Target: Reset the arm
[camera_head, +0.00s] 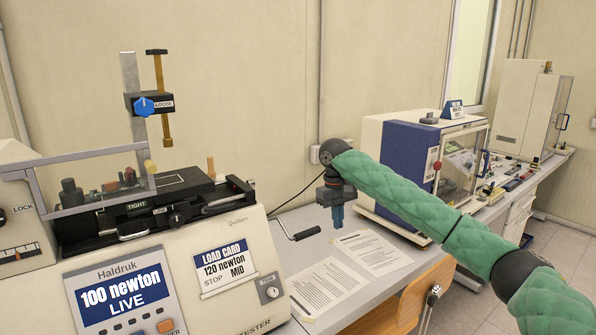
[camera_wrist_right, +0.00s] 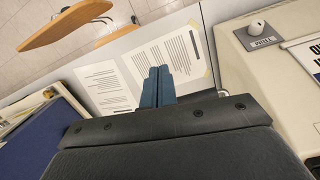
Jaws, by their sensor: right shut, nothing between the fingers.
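My right arm (camera_head: 400,195), in a green quilted sleeve, reaches in from the right in the head view. My right gripper (camera_head: 338,217) points down above the grey bench, beside the tester and over the far edge of the printed sheets. Its blue fingers are together with nothing between them. In the right wrist view the shut fingers (camera_wrist_right: 157,85) show in front of the printed sheets (camera_wrist_right: 130,75). My left gripper is not in view.
A tester (camera_head: 190,270) with a "100 newton" display and a crank (camera_head: 295,232) stands at the left. A blue-and-white cabinet (camera_head: 395,150) stands behind my right arm. A wooden chair (camera_head: 400,300) is at the bench's front.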

